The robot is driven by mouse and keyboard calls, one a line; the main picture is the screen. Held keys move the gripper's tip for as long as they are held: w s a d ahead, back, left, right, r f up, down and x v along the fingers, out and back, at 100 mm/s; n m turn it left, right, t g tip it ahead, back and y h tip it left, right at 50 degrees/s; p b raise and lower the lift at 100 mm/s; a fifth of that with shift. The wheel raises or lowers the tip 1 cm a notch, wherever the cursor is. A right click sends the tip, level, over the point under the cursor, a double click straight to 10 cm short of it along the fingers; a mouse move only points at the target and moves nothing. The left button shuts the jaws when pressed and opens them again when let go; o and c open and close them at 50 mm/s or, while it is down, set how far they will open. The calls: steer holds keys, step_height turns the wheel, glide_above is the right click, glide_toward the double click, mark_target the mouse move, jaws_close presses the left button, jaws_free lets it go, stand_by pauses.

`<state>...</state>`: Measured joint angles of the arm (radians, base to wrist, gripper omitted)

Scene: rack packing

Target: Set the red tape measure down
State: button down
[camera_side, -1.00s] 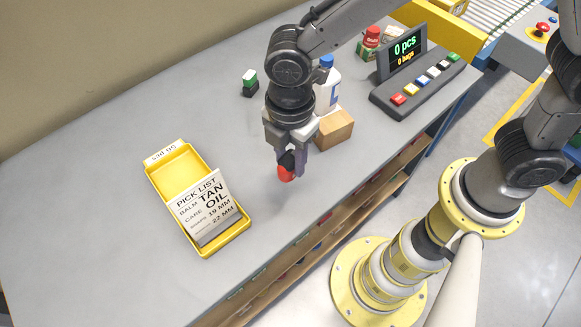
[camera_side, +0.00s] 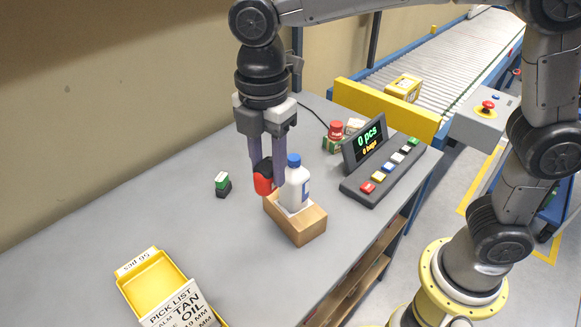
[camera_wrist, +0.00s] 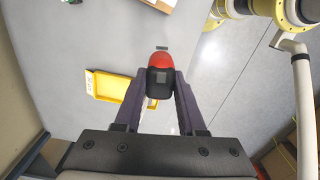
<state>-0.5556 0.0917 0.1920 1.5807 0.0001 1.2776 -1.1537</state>
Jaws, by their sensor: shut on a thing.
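The red and black tape measure (camera_side: 264,178) is between the fingers of my gripper (camera_side: 267,172), which is shut on it. In the side view it is held up in front of the white bottle's left side; whether they touch I cannot tell. In the wrist view the tape measure (camera_wrist: 160,76) sits between the two fingertips (camera_wrist: 158,84), its red end away from the camera. The grey table (camera_side: 165,225) lies below it.
A small green, white and black item (camera_side: 222,184) lies to the left. A yellow tray (camera_side: 150,287) with a pick list card (camera_side: 180,306) is at lower left. A button console (camera_side: 375,178) stands right.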

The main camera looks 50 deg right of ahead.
steer(key=shift+m, duration=0.5)
steer(key=w+d, duration=0.1)
steer(key=d, duration=0.3)
steer(key=w+d, duration=0.2)
steer(key=d, duration=0.2)
steer(key=w+d, duration=0.2)
steer(key=d, duration=1.5)
step_height(320, 180, down, 11)
steer(key=shift+m, duration=0.3)
steer(key=w+f, duration=0.3)
steer(key=w, duration=0.1)
steer(key=w+f, duration=0.2)
steer(key=w, duration=0.3)
steer(key=w+d+f, duration=0.1)
steer(key=w+f, duration=0.2)
steer(key=w, duration=0.1)
steer(key=shift+w+f, duration=0.25)
steer(key=shift+f, duration=0.1)
steer(key=shift+w+d+f, duration=0.1)
steer(key=shift+w+f, duration=0.35)
steer(key=shift+f, duration=1.7)
steer(key=shift+f, duration=0.15)
